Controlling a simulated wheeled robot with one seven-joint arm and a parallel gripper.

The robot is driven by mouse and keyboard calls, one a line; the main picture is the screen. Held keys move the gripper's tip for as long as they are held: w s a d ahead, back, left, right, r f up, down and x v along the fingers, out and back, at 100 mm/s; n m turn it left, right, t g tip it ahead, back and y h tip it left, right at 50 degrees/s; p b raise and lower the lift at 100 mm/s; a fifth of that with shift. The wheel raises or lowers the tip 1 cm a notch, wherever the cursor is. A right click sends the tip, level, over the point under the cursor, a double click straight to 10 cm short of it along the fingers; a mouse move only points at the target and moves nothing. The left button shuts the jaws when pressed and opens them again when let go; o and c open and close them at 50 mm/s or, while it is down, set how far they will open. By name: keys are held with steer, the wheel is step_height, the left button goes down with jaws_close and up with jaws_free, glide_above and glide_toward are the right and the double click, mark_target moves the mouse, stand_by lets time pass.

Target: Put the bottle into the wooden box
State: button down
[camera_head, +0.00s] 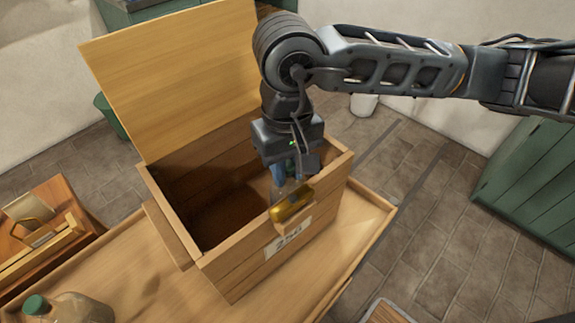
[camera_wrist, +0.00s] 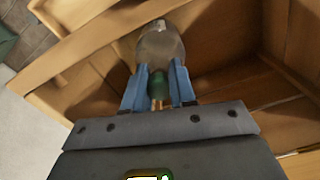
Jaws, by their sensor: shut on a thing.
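The wooden box (camera_head: 232,275) stands open, with its lid (camera_head: 180,75) raised at the back left and a dark, empty-looking interior. My gripper (camera_head: 284,176) is above the right part of the box, pointing down. Its blue fingers (camera_wrist: 160,88) are shut on the bottle (camera_wrist: 162,46), around its green cap end. The bottle is clear, and its body extends beyond the fingertips. In the head view the amber-looking bottle body (camera_head: 291,204) overlaps the box's front right rim. I cannot tell whether it touches the rim.
The box stands on a light wooden table (camera_head: 130,258). A jug with a green cap (camera_head: 70,307) is at its lower left. A wooden crate (camera_head: 40,232) is at the left, a green cabinet (camera_head: 530,190) at the right. A white bucket (camera_head: 364,104) stands on the floor behind.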

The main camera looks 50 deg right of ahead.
steer(key=shift+f, duration=0.1)
steer(key=c, duration=0.9)
jaws_free()
step_height(320, 180, up, 11)
steer(key=shift+r, duration=0.65)
